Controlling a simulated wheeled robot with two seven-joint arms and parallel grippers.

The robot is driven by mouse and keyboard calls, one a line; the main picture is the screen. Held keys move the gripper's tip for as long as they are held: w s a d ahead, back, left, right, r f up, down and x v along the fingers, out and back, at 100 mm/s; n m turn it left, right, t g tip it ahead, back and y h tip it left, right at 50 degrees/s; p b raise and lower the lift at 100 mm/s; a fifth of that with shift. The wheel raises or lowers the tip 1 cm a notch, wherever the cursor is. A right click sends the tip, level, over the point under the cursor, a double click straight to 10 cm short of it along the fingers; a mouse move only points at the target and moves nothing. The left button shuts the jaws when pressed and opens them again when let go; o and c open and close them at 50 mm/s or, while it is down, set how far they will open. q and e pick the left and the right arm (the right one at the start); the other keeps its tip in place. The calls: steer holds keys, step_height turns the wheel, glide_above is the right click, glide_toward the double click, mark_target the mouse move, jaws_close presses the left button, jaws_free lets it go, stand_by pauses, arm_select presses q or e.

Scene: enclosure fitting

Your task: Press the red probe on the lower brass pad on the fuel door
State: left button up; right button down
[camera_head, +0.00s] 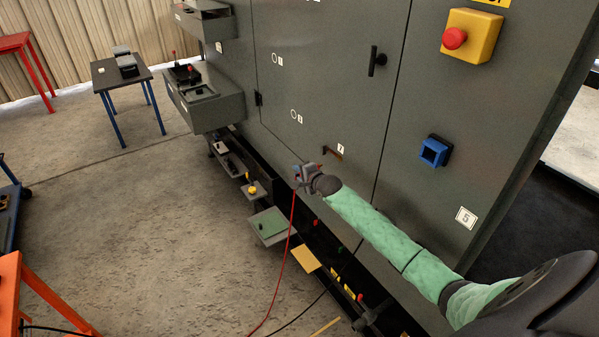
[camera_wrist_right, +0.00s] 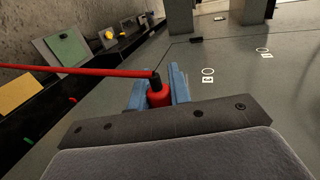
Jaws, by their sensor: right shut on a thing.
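My right gripper (camera_head: 299,174) reaches in from the lower right and is close to the lower front of the grey cabinet (camera_head: 325,85). In the wrist view its blue fingers are shut on the red probe (camera_wrist_right: 158,96), which has a black end with a red cable (camera_wrist_right: 80,70) running left. In the head view the cable hangs from the gripper to the floor. I cannot tell whether the probe touches the cabinet. Two ring marks (camera_head: 293,113) show on the cabinet door. I cannot make out a brass pad with certainty. My left gripper is not in view.
A small brown bar (camera_head: 333,152) sits on the cabinet right of the gripper. A black handle (camera_head: 376,60), a blue square fitting (camera_head: 435,151) and a yellow box with a red button (camera_head: 470,36) stick out. A green plate (camera_head: 269,224) is below left.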

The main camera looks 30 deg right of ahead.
mark_target(320, 166)
steer(key=d, duration=0.7)
steer(key=shift+w+d+f+b, duration=0.15)
steer(key=shift+d+b, duration=0.15)
steer(key=shift+d, duration=0.05)
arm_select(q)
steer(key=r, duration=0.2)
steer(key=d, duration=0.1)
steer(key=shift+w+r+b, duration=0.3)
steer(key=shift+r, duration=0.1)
arm_select(e)
steer(key=shift+d, duration=0.3)
arm_select(q)
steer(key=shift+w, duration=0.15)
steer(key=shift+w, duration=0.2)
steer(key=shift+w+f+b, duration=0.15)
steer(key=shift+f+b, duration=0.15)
steer(key=shift+b, duration=0.05)
